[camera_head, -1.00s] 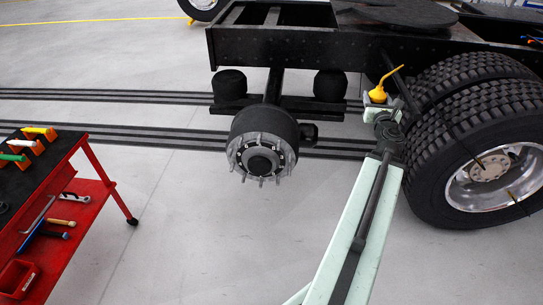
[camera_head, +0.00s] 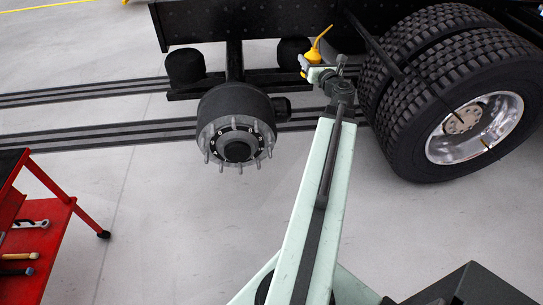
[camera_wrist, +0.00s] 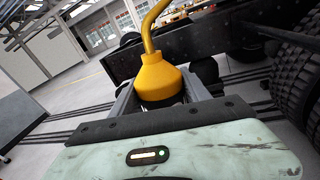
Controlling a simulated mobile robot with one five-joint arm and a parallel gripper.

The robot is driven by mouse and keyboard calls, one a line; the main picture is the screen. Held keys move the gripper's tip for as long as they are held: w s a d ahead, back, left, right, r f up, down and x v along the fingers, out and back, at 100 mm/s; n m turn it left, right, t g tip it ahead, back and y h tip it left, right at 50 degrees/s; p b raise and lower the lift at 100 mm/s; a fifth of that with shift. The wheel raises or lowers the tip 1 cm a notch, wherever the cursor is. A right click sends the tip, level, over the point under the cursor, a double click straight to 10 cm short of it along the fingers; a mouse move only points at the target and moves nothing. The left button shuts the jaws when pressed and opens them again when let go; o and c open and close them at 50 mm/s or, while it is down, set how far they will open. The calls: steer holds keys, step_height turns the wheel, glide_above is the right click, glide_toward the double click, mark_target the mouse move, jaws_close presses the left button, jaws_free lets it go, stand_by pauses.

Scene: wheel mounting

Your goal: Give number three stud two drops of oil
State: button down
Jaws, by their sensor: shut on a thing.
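The wheel hub (camera_head: 238,145) hangs under the black truck frame, with a ring of studs (camera_head: 221,166) around its face. No numbers can be read on the studs. My gripper (camera_head: 312,70) is shut on a yellow oil can (camera_head: 311,62) and holds it upright, spout up, to the right of the hub and higher in the picture. In the wrist view the oil can (camera_wrist: 163,77) stands between the two grey fingers, and the top of its spout is cut off. The hub's stud face is not seen in the wrist view.
Mounted dual truck tyres (camera_head: 440,95) stand close to the right of my arm. A red tool cart (camera_head: 52,225) with tools on its lower shelf is at the left. The floor between cart and hub is clear.

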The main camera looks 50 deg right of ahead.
steer(key=w+a+f+n+y+b, duration=0.1)
steer(key=w+a+f+y+b, duration=0.15)
steer(key=f+y+b, duration=0.4)
steer(key=w+a+f+y+b, duration=0.1)
steer(key=a+f+b, duration=0.25)
steer(key=f, duration=0.55)
steer(key=w+a+f+n+y+b, duration=0.1)
steer(key=w+a+f+y+b, duration=0.15)
steer(key=a+f+b, duration=0.35)
steer(key=s+a+f+g+y+b, duration=0.2)
steer(key=a+f+y+b, duration=0.1)
steer(key=f+b, duration=0.3)
steer(key=s+a+f+n+g+y+b, duration=0.1)
steer(key=a+f+y+b, duration=0.2)
steer(key=f+b, duration=0.3)
steer(key=shift+s+f+n+g+y, duration=0.3)
steer(key=shift+s+f+g, duration=0.1)
steer(key=shift+f, duration=2.3)
steer(key=shift+f, duration=0.1)
step_height(320, 180, down, 3)
steer(key=b, duration=0.2)
steer(key=shift+r+b, duration=0.2)
steer(key=shift+b, duration=0.15)
step_height(320, 180, up, 5)
steer(key=p, duration=0.5)
